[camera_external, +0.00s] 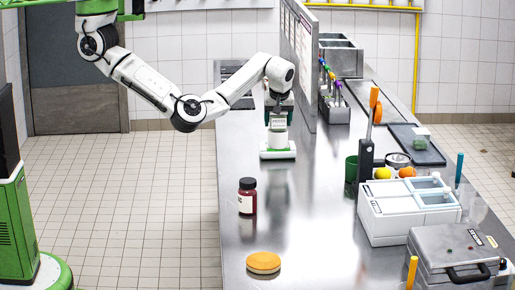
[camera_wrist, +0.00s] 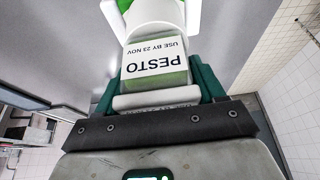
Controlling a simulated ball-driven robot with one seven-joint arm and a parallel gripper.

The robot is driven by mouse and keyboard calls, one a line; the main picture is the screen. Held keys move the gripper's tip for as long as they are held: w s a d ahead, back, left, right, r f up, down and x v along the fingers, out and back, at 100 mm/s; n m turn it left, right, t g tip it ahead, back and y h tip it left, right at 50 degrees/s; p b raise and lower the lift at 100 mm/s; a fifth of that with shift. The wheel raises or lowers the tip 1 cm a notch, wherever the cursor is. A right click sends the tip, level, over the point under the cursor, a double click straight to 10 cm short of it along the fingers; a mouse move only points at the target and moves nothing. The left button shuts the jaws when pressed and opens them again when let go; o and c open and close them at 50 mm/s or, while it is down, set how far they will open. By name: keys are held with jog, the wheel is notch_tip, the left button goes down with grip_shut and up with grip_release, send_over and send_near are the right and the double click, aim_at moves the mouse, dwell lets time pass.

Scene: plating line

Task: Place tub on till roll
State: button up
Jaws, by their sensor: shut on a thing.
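The tub (camera_wrist: 157,65) is small, with a white and green PESTO label that reads upside down in the wrist view. My gripper (camera_wrist: 158,90) is shut on it, with a teal pad at each side. In the external view my gripper (camera_external: 279,104) points down over the counter with the tub (camera_external: 278,120) below its jaws. A white round thing that looks like the till roll (camera_external: 278,139) is directly under the tub; it also shows beyond the tub in the wrist view (camera_wrist: 152,17). I cannot tell whether tub and roll touch.
The roll appears to stand on a white, green-edged base (camera_external: 278,154). A dark bottle (camera_external: 247,197) and a yellow-orange disc (camera_external: 263,263) are nearer on the counter (camera_external: 310,215). A partition (camera_external: 300,60), a tool rack (camera_external: 335,108) and a compartment box (camera_external: 408,210) are to the right.

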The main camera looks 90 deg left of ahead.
jog(key=shift+f, duration=0.15)
jog(key=o, duration=1.2)
jog(key=b+v, duration=0.2)
jog(key=v, duration=1)
